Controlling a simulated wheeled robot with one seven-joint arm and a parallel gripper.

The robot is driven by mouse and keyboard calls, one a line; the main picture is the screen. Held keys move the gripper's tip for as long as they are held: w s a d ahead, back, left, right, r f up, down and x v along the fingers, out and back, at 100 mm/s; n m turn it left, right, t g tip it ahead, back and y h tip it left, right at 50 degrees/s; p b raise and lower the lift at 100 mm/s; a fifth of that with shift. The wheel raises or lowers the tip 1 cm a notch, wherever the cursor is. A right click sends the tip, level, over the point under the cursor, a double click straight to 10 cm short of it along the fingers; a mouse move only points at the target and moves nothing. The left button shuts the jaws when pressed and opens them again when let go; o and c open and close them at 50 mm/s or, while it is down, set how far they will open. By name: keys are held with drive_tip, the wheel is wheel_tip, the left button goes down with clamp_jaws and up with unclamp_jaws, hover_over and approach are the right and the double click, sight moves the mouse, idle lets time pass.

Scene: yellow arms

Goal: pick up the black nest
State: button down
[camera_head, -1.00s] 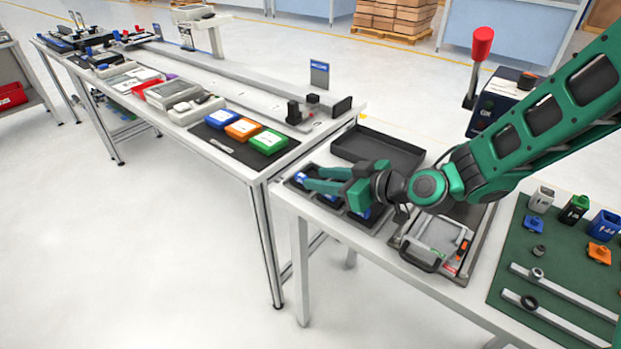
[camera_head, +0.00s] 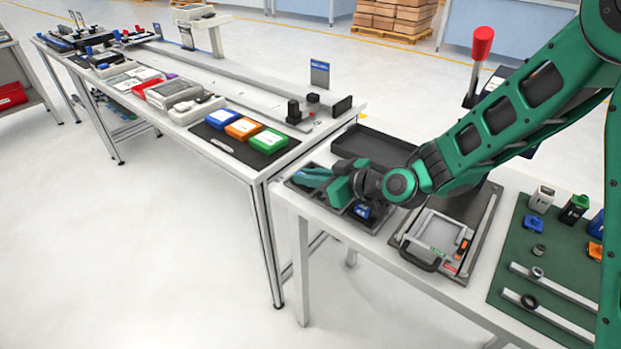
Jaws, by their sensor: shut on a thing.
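A black compartmented tray (camera_head: 328,208), which may be the black nest, lies at the left end of the near table. My gripper (camera_head: 306,177), with green fingers, is over the tray's left end, its fingers close together. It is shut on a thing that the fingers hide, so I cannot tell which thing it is. A blue part (camera_head: 362,210) sits in the tray's right compartment, below my wrist. My gripper and wrist cover much of the tray's middle and far side.
A larger empty black tray (camera_head: 375,146) lies just behind. A grey clamp-like fixture (camera_head: 435,237) is to the right, then a green mat (camera_head: 555,262) with small parts. A long table (camera_head: 255,172) with coloured boxes stands to the left. A red-topped lever (camera_head: 482,42) rises behind.

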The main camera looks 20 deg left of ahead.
drive_tip(key=shift+r, duration=0.15)
drive_tip(key=shift+r, duration=0.45)
drive_tip(key=r, duration=0.3)
drive_tip(key=shift+s+a+r, duration=0.1)
drive_tip(key=shift+s+r, duration=0.15)
drive_tip(key=shift+s, duration=0.05)
drive_tip(key=s+a+r, duration=0.3)
drive_tip(key=s+r, duration=0.3)
drive_tip(key=s, duration=0.4)
drive_tip(key=shift+s+a+r, duration=0.2)
drive_tip(key=shift+s+a, duration=0.05)
drive_tip(key=shift+a, duration=0.05)
